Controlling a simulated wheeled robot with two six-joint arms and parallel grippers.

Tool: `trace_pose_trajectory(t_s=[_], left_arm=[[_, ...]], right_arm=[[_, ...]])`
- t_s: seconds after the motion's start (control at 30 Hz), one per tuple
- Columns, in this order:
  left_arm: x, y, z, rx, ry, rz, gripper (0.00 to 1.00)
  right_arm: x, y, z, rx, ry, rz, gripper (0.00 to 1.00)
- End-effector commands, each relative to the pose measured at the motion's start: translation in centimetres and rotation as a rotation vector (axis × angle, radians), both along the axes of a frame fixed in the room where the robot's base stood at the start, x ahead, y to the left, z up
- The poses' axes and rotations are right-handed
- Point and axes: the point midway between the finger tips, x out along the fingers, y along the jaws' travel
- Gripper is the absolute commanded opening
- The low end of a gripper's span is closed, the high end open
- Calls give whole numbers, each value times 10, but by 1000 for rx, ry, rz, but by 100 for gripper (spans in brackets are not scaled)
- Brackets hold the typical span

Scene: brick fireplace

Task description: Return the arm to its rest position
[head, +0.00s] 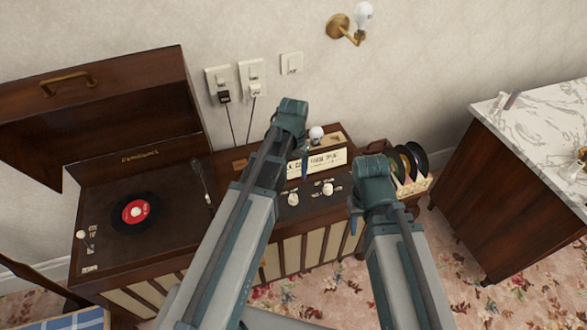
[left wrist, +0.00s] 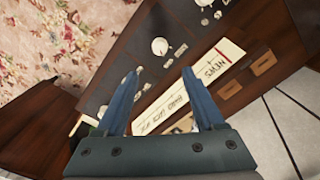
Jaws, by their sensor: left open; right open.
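The record player's slim dark tonearm (head: 201,184) lies on the right side of the turntable deck in the head view, apart from the record. A black record with a red label (head: 136,211) lies on the deck. My left gripper (head: 304,165) is over the control panel, to the right of the tonearm, and its fingers are mostly hidden by my arm. In the left wrist view its blue fingers (left wrist: 160,73) are spread and empty above the panel. My right gripper (head: 354,220) is farther right, at the cabinet's right end, touching nothing I can make out.
The brown lid (head: 95,95) stands open at the left. The panel has knobs (head: 328,189) and a lit dial (head: 318,162). Several records (head: 408,162) stand in a rack at the right. A marble-topped cabinet (head: 540,120) is farther right. Wall sockets (head: 251,80) hold plugs.

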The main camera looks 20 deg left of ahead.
Motion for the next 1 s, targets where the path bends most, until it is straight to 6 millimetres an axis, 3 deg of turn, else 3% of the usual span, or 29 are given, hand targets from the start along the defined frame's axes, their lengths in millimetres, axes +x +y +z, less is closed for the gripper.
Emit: trace_pose_trajectory(t_s=[0.43, 0.53, 0.7, 0.8, 1.0], left_arm=[[-6, -6, 5, 2, 2, -7, 70], [-34, -30, 5, 18, 10, -39, 70], [-97, -76, 6, 63, 26, -110, 70], [-124, -92, 6, 85, 30, -139, 70], [-146, -104, 6, 107, 32, -163, 70]], right_arm=[[0, 0, 5, 0, 0, 0, 41], [0, 0, 5, 0, 0, 0, 41], [0, 0, 5, 0, 0, 0, 41], [0, 0, 5, 0, 0, 0, 41], [0, 0, 5, 0, 0, 0, 41]])
